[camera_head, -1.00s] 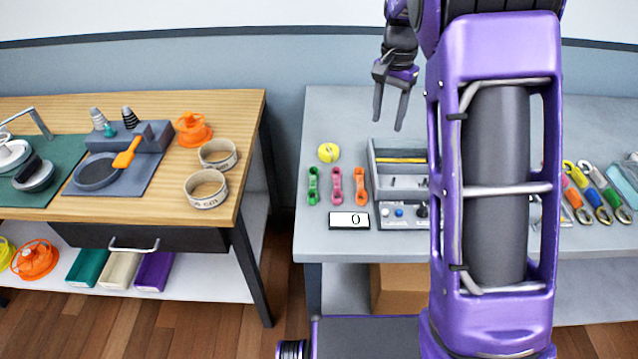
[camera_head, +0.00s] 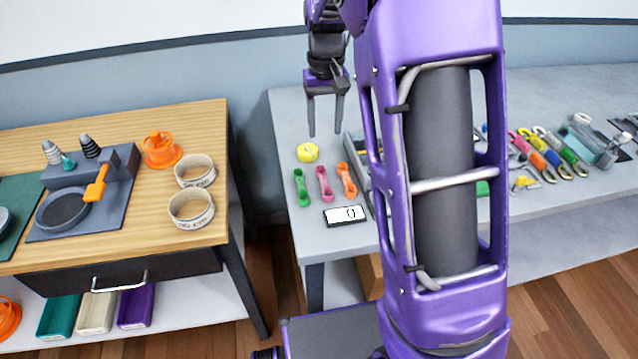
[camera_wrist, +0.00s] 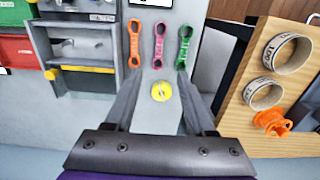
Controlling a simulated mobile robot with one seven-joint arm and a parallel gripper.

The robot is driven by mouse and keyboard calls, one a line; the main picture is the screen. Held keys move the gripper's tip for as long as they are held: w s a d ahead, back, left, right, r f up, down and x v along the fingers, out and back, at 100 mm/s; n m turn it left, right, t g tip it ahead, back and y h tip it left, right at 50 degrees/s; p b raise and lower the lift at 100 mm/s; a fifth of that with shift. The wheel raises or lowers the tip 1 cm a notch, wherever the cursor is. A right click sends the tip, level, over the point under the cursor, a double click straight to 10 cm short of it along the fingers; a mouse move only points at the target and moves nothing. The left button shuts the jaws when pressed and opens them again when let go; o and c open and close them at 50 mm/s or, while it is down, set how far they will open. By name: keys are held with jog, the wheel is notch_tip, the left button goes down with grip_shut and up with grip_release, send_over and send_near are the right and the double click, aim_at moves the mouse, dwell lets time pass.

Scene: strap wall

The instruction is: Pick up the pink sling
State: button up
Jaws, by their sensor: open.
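The pink sling (camera_head: 324,184) lies flat on the grey table, between a green sling (camera_head: 302,187) on its left and an orange sling (camera_head: 347,181) on its right. In the wrist view the pink sling (camera_wrist: 158,46) is at the top, between the orange sling (camera_wrist: 135,43) and the green sling (camera_wrist: 184,46). My gripper (camera_head: 325,134) is open and empty, above the table and behind the slings in the head view.
A yellow roll (camera_head: 308,152) lies on the table behind the slings; it also shows between my fingers in the wrist view (camera_wrist: 161,91). A display box (camera_head: 346,216) stands in front. A grey tray (camera_wrist: 82,50) is close beside the orange sling.

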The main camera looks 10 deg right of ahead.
send_over(324, 180)
jog(key=f, duration=1.1)
jog(key=shift+s+b, duration=0.3)
jog(key=shift+w+f, duration=0.15)
jog(key=shift+f, duration=1.25)
jog(key=shift+w+f, duration=0.15)
jog(key=shift+f, duration=1.25)
grip_shut()
